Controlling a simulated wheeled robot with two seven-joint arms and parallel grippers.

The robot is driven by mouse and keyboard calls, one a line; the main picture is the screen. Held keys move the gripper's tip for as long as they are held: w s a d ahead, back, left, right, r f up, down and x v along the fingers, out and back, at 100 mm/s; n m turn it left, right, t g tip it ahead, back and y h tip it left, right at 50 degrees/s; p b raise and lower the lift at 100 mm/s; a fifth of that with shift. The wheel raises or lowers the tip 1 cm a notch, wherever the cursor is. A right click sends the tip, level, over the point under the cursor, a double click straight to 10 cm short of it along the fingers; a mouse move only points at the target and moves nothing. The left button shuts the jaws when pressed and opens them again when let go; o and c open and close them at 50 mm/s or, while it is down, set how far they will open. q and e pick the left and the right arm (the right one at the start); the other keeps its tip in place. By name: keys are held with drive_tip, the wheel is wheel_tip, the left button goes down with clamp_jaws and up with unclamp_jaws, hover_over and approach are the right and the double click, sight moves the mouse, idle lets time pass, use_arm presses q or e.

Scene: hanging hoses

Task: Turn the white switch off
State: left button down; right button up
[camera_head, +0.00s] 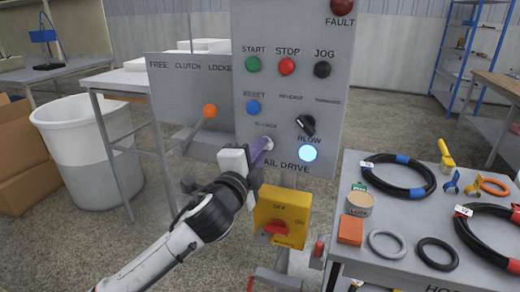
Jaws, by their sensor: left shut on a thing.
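A grey control panel (320,60) stands in front of me. A pale, purple-tinted stub (263,147) sticks out of its lower part, left of a lit blue-white button (308,153). It may be the white switch, but its label is partly hidden by my arm. My left gripper (254,162) is at this stub, shut on it; the fingers cover its near end. I cannot tell its exact setting. A black rotary knob (306,125) sits to its upper right. My right gripper is not in view.
A yellow box with a red handle (277,227) is just below my left gripper. Green, red, black and blue buttons sit higher on the panel. A table (385,262) with hoses and rings stands at right. A white bin (95,155) is at left.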

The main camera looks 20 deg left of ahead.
use_arm(q)
drive_tip(key=n+p, duration=0.1)
drive_tip(key=n, duration=0.5)
drive_tip(key=shift+n+p, duration=0.3)
drive_tip(key=shift+n, duration=0.1)
idle(0.4)
drive_tip(key=c, duration=1.8)
unclamp_jaws()
drive_tip(key=s, duration=1)
drive_tip(key=shift+s+a+b, duration=0.15)
drive_tip(key=shift+b, duration=0.3)
